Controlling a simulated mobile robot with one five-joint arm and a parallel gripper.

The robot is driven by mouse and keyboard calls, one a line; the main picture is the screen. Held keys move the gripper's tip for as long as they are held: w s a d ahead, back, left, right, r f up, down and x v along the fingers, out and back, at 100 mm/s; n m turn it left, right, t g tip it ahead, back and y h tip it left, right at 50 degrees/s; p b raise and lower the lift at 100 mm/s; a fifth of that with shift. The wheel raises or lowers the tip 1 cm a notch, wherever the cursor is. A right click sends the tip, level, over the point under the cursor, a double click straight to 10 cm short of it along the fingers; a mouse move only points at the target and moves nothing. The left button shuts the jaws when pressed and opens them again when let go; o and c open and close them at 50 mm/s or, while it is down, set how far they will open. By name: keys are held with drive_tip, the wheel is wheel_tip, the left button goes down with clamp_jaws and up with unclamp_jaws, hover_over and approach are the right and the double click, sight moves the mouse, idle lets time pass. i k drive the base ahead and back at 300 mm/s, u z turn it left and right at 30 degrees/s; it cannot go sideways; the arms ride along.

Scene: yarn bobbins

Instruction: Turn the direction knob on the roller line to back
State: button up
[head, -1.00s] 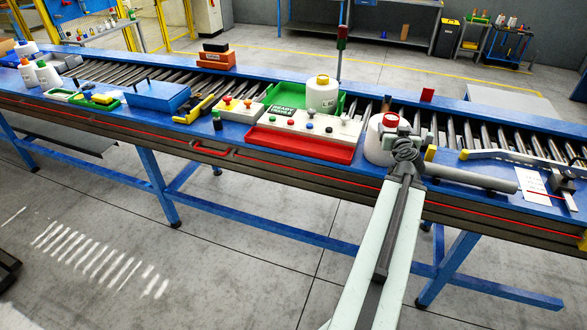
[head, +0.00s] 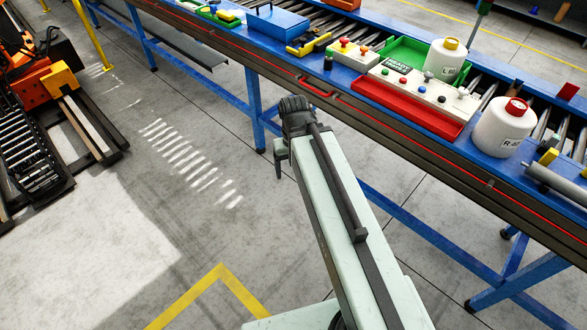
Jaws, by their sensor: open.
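The roller line (head: 300,80) is a blue-framed conveyor running from upper left to lower right in the head view. A white control panel (head: 408,98) with several coloured buttons and small metal levers sits on it, behind a red tray (head: 405,103). I cannot tell which control is the direction knob; labels are too small to read. My gripper (head: 279,173) hangs in front of the line's near edge, over the floor, apart from the controls. It is open and looks empty, its fingers partly hidden.
White bobbins (head: 503,130) and (head: 443,62) stand right of and behind the panel. A green tray (head: 405,55), blue box (head: 274,20) and grey cylinder (head: 555,184) are also on the line.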

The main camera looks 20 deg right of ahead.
sight(428, 75)
drive_tip(key=z, duration=1.25)
